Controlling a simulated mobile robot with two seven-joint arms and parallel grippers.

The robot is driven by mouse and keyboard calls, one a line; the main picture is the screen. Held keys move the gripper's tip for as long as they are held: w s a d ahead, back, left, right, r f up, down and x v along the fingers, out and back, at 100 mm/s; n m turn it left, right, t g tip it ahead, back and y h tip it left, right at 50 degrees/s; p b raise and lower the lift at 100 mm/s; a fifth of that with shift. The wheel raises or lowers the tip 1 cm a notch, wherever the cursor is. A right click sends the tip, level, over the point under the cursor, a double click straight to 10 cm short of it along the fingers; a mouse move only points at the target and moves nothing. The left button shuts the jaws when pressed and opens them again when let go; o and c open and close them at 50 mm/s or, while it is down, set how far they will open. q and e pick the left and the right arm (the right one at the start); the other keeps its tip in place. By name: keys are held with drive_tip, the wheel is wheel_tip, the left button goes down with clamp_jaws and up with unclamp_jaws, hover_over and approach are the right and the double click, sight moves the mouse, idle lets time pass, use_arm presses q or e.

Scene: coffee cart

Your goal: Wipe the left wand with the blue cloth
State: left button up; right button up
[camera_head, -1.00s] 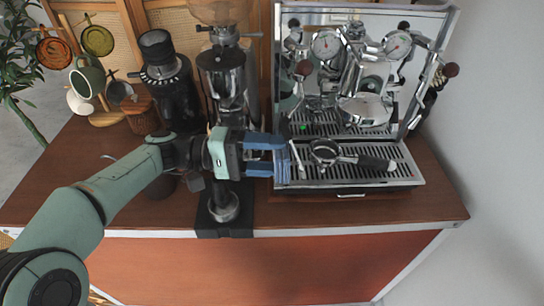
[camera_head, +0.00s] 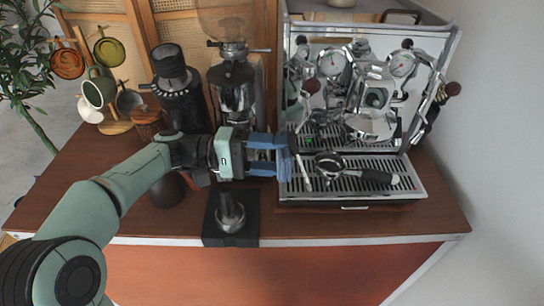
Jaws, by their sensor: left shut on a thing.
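My left gripper (camera_head: 283,156) reaches in from the left, level with the front left of the espresso machine (camera_head: 447,70). It is shut on the blue cloth (camera_head: 285,166), which shows as a blue patch at the fingertips and is hard to tell apart from the blue fingers. The left wand (camera_head: 304,173) is a thin metal tube slanting down over the left end of the drip tray. The cloth is just left of the wand; I cannot tell whether they touch. My right gripper is not in view.
A portafilter (camera_head: 330,165) with a black handle lies on the drip tray (camera_head: 408,183), right of the wand. A tamper (camera_head: 230,212) stands on a black mat in front. Grinders (camera_head: 235,83) stand behind my arm. Cups hang at the back left. The counter's front right is clear.

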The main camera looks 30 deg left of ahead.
use_arm(q)
drive_tip(key=shift+s+d+f+b, duration=0.7)
drive_tip(key=shift+d+f+b, duration=0.1)
drive_tip(key=shift+b, duration=0.35)
drive_tip(key=shift+s+d+f+b, duration=0.15)
drive_tip(key=shift+s+f+b, duration=0.2)
drive_tip(key=shift+f+b, duration=0.1)
drive_tip(key=shift+s+b+v, duration=0.15)
drive_tip(key=shift+v, duration=1.65)
drive_tip(key=shift+s+b+v, duration=0.15)
drive_tip(key=shift+v, duration=1.6)
drive_tip(key=shift+d+f, duration=0.1)
drive_tip(key=shift+d, duration=0.05)
